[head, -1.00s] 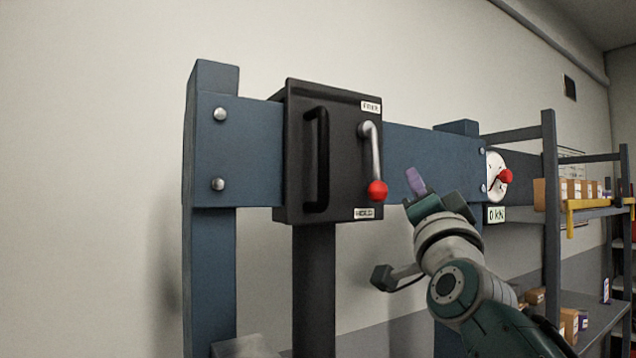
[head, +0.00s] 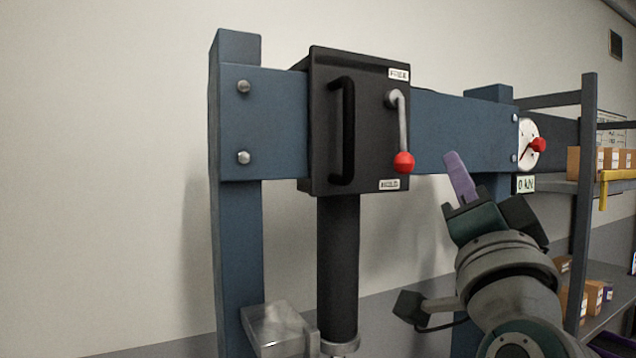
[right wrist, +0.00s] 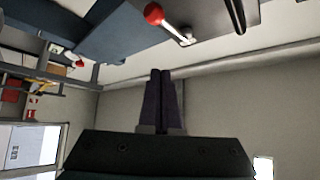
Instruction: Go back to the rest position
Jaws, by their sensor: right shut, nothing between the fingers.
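My right gripper (head: 461,178) is in front of the blue press frame (head: 435,130), right of and below the red-knobbed lever (head: 404,161), and apart from it. Its purple fingers are shut with nothing between them, as the right wrist view (right wrist: 162,98) also shows. The lever hangs down on the black press head (head: 375,130), its knob near the lower label. In the right wrist view the lever's red knob (right wrist: 154,13) is at the top, beyond the fingers. My left gripper is in neither view.
A dial with a red knob (head: 537,146) sits on the frame's right end, above a "0 kN" sign (head: 525,184). A shelf rack (head: 586,200) with boxes stands at right. A metal block (head: 278,330) is low beside the dark press column (head: 338,265). The wall at left is clear.

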